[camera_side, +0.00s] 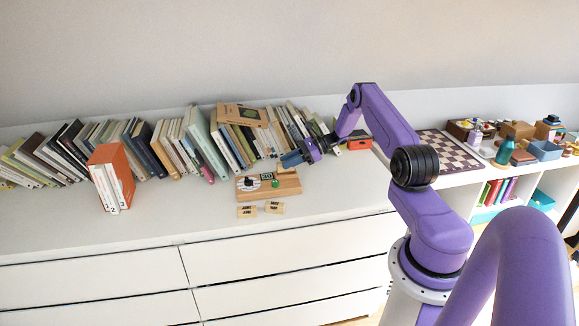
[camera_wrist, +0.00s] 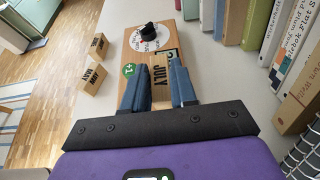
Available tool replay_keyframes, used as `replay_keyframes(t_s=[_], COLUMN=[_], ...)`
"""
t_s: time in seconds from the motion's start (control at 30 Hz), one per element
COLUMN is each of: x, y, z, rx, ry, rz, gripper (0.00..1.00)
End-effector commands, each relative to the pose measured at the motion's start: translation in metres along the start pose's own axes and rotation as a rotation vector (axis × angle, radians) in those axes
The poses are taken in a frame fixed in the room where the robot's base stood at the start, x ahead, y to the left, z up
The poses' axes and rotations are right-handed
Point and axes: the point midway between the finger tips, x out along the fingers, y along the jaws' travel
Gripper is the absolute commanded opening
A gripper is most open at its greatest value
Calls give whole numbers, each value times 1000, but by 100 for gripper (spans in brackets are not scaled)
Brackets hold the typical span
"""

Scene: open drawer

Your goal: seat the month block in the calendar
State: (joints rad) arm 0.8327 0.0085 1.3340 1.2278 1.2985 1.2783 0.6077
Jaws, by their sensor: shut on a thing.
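My gripper (camera_wrist: 161,70) has blue fingers and is shut on the month block (camera_wrist: 161,82), a small wooden block with "JULY" on the face in view. In the side view my gripper (camera_side: 293,158) is above the back right part of the calendar (camera_side: 288,186); the block is hard to make out there. The calendar is a wooden base with a white dial and black knob (camera_wrist: 148,31), a green "+1" button (camera_wrist: 129,69) and a number display. In the wrist view the held block overlaps the base and hides part of the display. I cannot tell whether block and base touch.
Two loose lettered wooden blocks (camera_side: 247,211) (camera_side: 274,207) lie on the white dresser top in front of the calendar. A row of leaning books (camera_side: 200,145) stands behind it. An orange box of books (camera_side: 112,177) stands left. The dresser top between is clear.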

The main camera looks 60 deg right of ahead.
Motion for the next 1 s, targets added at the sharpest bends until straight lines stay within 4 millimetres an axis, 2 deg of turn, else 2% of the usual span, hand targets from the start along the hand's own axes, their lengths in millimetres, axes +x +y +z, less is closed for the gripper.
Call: replay_keyframes(t_s=[0.03,0.17,0.57,0.6,0.67,0.7,1.0], x=[3,7,8,9,8,8,8], y=[1,0,0,0,0,0,0], z=[-8,-18,-21,-22,-22,-22,-20], rx=[3,1,0,0,0,0,0], ry=[-1,-1,0,0,0,0,0], rz=[0,-1,-1,-1,-1,-1,-1], gripper=[0,0,0,30,50,52,52])
